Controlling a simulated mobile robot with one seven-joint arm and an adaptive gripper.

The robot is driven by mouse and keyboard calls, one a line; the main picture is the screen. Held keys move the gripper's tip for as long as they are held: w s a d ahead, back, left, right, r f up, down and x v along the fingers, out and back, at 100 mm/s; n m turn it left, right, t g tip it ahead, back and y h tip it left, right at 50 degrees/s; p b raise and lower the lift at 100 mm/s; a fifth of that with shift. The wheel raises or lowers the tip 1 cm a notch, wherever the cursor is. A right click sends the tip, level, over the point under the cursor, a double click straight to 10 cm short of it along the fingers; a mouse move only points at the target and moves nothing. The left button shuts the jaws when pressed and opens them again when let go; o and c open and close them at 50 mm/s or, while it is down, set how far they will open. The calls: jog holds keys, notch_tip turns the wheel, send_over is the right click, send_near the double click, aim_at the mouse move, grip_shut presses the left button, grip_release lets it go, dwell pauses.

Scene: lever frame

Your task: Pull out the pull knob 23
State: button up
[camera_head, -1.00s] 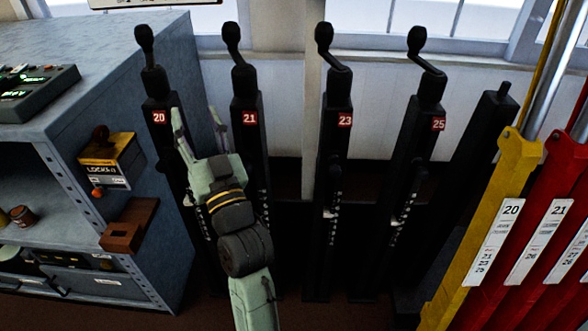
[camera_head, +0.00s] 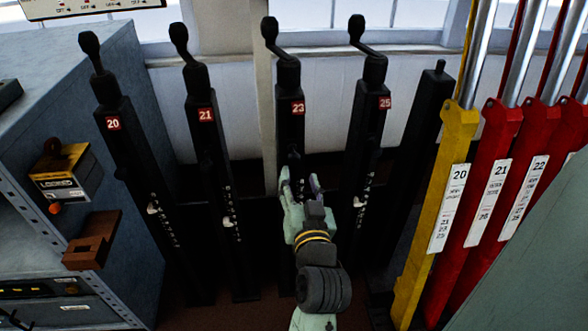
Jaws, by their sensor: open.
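The post labelled 23 (camera_head: 291,130) is a black upright column with a red number plate and a cranked black handle on top. My gripper (camera_head: 300,180) is pale green, in front of the lower part of this post, with its fingers open and pointing up and away from me. The pull knob 23 cannot be made out; my gripper covers that part of the post. I cannot tell whether the fingers touch the post or how far they are from it. Nothing shows between the fingers.
Posts 20 (camera_head: 125,140), 21 (camera_head: 207,145) and 25 (camera_head: 372,130) flank post 23, with small pale fittings low on the outer ones. A yellow lever (camera_head: 450,140) and several red levers (camera_head: 490,160) stand at right. A blue-grey cabinet (camera_head: 90,160) stands at left.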

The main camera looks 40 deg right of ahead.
aim_at(295, 161)
jog(key=p+x, duration=0.1)
jog(key=x, duration=0.6)
jog(key=shift+r+p, duration=0.15)
jog(key=shift+p, duration=0.25)
jog(key=shift+w+d, duration=0.3)
jog(key=shift+w, duration=0.2)
jog(key=shift+c, duration=0.6)
grip_shut()
